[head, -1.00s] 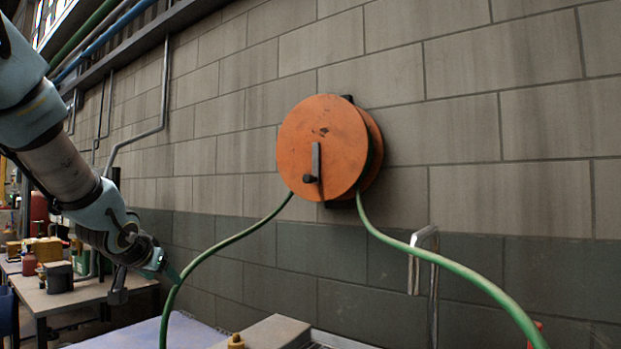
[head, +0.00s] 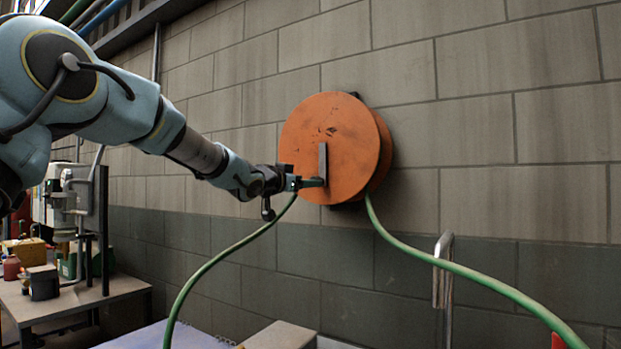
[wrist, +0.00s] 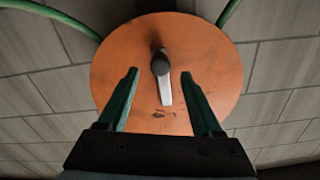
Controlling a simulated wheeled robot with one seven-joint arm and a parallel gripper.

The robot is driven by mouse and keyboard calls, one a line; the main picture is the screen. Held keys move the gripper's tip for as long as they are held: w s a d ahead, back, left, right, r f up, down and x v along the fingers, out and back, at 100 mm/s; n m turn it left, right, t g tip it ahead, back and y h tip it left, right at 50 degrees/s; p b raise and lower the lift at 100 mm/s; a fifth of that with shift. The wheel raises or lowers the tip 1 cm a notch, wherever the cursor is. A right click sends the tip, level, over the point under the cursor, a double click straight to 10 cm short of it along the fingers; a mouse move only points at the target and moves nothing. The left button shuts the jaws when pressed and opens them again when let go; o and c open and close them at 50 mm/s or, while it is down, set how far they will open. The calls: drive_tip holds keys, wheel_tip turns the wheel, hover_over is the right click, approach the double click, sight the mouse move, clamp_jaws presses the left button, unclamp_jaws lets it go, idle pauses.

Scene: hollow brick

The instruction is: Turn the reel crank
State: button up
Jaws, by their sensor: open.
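The orange reel (head: 330,140) is mounted on the block wall, with a green hose coming off it. Its grey crank arm (head: 323,160) points down from the hub in the head view, and its knob is hidden there behind my gripper (head: 314,182). In the wrist view the reel (wrist: 115,60) fills the middle. The dark round crank knob (wrist: 160,66) and the pale crank arm (wrist: 165,92) show between the fingers. My gripper (wrist: 158,75) is open, one green finger on each side of the knob, with gaps visible on both sides.
The green hose (head: 230,248) hangs in two runs below the reel. A metal bracket (head: 442,270) stands at the wall to the lower right. A bench (head: 80,298) with several items is at the lower left. The wall (head: 530,130) right of the reel is clear.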

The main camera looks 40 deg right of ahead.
drive_tip(key=x, duration=0.3)
drive_tip(key=shift+d+p, duration=0.1)
drive_tip(key=shift+p, duration=0.25)
clamp_jaws()
idle(1.2)
